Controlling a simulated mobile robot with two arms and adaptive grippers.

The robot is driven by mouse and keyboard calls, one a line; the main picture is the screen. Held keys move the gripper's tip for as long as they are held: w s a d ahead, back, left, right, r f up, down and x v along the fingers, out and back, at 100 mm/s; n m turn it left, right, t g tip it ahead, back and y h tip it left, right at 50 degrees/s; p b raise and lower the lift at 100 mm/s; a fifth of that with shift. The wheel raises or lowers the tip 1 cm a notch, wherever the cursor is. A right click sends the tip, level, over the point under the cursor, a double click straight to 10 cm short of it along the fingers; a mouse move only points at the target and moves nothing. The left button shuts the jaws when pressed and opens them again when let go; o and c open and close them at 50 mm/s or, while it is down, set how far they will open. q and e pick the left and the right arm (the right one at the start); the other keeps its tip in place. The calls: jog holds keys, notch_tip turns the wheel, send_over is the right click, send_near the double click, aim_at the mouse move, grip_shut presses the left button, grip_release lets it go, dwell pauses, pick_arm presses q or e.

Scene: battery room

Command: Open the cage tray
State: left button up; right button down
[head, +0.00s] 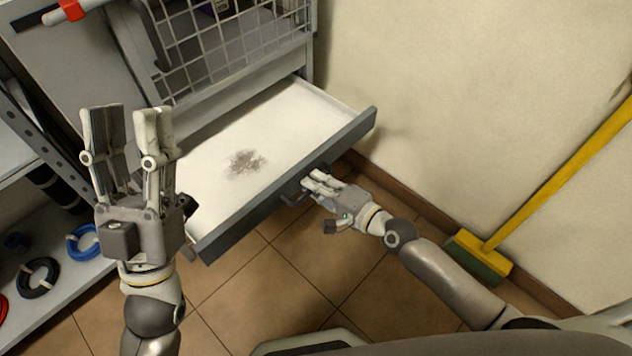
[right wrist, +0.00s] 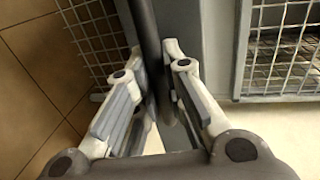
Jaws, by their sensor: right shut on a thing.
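The cage tray (head: 300,115) is a white-floored drawer with a dark grey front, pulled well out from under the wire cage (head: 235,40). A dark grey stain marks its floor. My right gripper (head: 312,182) is at the tray's front and shut on its handle (head: 290,199). In the right wrist view the dark handle bar (right wrist: 147,45) runs between the fingers (right wrist: 158,75). My left gripper (head: 126,112) is raised in front of the cabinet at the left, fingers apart and empty.
A yellow broom (head: 560,180) leans against the wall at the right. A shelf (head: 75,275) with coiled cables (head: 38,277) stands at the lower left. The tiled floor (head: 265,285) below the tray is clear. The wall is close to the tray's right side.

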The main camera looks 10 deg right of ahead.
jog(key=c, duration=1.5)
grip_release()
jog(key=v, duration=1.2)
